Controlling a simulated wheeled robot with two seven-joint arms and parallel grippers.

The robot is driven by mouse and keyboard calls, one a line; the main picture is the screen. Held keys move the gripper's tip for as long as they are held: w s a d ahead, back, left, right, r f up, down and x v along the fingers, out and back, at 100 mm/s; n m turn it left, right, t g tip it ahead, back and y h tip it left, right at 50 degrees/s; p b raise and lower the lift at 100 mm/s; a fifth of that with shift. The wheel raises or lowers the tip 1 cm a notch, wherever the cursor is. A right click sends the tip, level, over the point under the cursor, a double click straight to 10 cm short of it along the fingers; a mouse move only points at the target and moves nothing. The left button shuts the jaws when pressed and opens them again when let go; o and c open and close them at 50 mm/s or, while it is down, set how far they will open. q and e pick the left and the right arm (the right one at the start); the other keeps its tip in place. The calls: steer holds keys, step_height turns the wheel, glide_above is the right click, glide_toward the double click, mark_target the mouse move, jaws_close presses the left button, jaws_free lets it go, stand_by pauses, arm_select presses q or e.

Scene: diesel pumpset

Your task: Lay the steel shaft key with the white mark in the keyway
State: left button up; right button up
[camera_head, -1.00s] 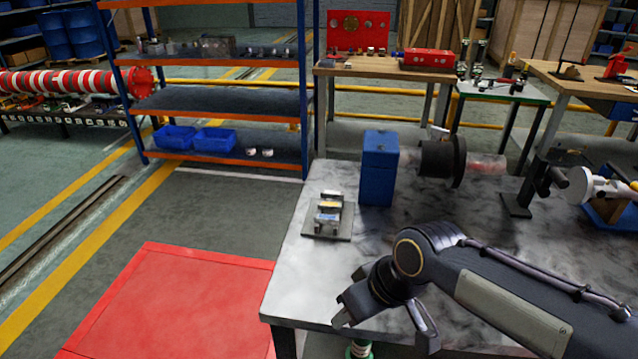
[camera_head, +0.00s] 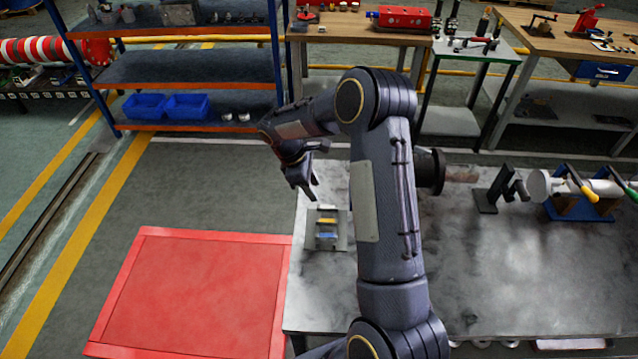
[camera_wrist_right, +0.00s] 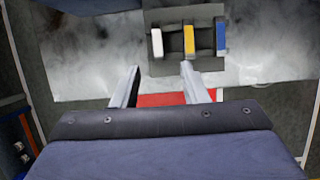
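A small grey key rack (camera_head: 340,244) stands on the metal-topped table, left of my right arm. It holds three steel keys; in the right wrist view they are the white-marked key (camera_wrist_right: 157,42), the yellow-marked key (camera_wrist_right: 189,40) and the blue-marked key (camera_wrist_right: 222,36). My right gripper (camera_head: 318,172) is above and behind the rack, apart from it. In the right wrist view the gripper (camera_wrist_right: 158,80) is open and empty, its fingers pointing toward the rack. A dark round hub (camera_head: 430,171) with a shaft (camera_head: 461,174) is right of my arm. I cannot make out the keyway. My left gripper is out of view.
The marbled tabletop (camera_head: 480,270) is mostly clear at right. A red floor panel (camera_head: 190,295) lies left of the table. Blue shelving (camera_head: 185,70) is behind.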

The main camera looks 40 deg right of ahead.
mark_target(327, 206)
steer(key=b+x, duration=0.1)
steer(key=x, duration=0.1)
steer(key=b+x, duration=0.1)
steer(key=x, duration=0.2)
steer(key=b+x, duration=0.1)
steer(key=x, duration=0.2)
steer(key=shift+d, duration=0.3)
steer(key=shift+r, duration=0.1)
steer(key=shift+c, duration=0.3)
jaws_close()
